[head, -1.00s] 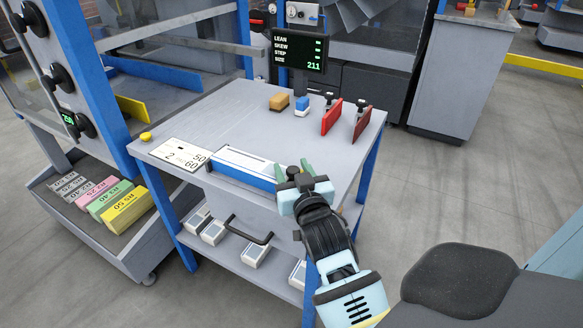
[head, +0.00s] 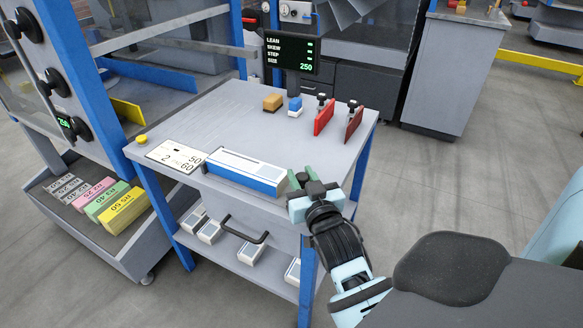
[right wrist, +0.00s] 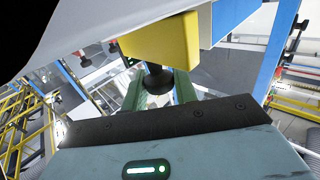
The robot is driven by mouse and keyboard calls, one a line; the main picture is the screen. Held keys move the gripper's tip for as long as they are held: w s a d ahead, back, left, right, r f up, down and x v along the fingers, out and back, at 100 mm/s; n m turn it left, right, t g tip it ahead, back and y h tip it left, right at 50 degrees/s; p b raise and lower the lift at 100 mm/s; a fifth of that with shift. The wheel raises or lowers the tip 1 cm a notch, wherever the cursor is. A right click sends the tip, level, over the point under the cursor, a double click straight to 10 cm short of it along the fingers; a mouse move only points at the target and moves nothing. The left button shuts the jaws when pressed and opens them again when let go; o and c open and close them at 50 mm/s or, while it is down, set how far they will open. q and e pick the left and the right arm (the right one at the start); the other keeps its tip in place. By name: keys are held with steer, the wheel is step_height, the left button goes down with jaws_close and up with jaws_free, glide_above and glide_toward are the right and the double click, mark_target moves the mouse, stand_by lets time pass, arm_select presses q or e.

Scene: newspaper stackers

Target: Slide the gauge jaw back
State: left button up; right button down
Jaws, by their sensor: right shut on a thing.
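The gauge (head: 228,166), a long white and blue bar, lies along the front edge of the grey table. My right gripper (head: 302,177) is at the bar's right end, with its green fingers pointing up toward the table corner. In the right wrist view, a yellow block (right wrist: 160,42), which looks like the gauge jaw, has a black knob (right wrist: 157,79) below it. My right gripper (right wrist: 159,92) is shut on that knob. The jaw is hidden behind the gripper in the head view. My left gripper is not in view.
A display (head: 292,52) at the table's back reads SIZE 250. A tan block (head: 272,102), a blue and white block (head: 295,106) and two red plates (head: 324,116) stand toward the back. A marked white card (head: 176,156) lies left of the gauge. The table's middle is clear.

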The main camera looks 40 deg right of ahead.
steer(key=shift+s+d, duration=0.1)
steer(key=shift+s, duration=0.15)
steer(key=c, duration=1.2)
jaws_free()
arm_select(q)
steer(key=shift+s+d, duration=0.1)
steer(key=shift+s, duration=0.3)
arm_select(e)
steer(key=shift+o, duration=0.2)
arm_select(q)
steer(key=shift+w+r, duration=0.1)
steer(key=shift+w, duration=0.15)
